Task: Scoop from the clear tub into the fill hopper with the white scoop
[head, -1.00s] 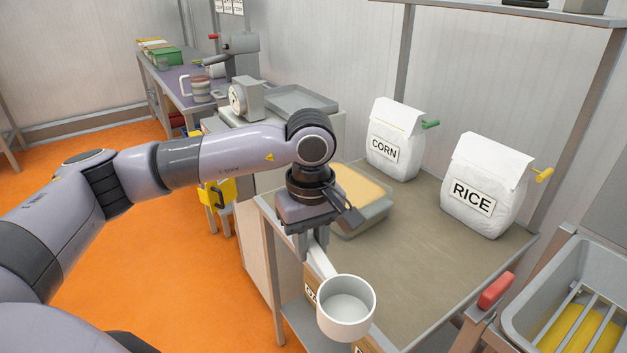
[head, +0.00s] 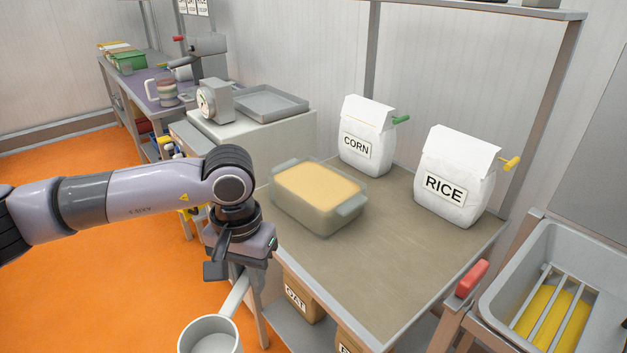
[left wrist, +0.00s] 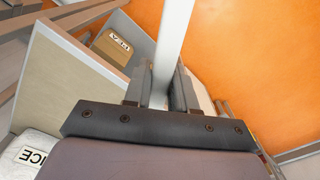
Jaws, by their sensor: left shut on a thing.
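The clear tub (head: 345,212), filled with pale yellow material, sits on the table at its far left corner. My left gripper (head: 240,268) is shut on the handle of the white scoop (head: 208,340), beside the table's left edge. The scoop's cup hangs toward the bottom of the head view, partly cut off, and its visible inside looks empty. In the left wrist view the scoop handle (left wrist: 174,45) runs up from between the fingers. The fill hopper (head: 500,308), a grey bin with bars over yellow material, stands at the right. My right gripper is not in view.
A corn bag (head: 367,135) with a green clip and a rice bag (head: 455,180) with a yellow clip stand at the table's back. A red handle (head: 472,278) sticks up beside the hopper. The table's middle (head: 390,265) is clear. Boxes (head: 302,298) sit on the shelf below.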

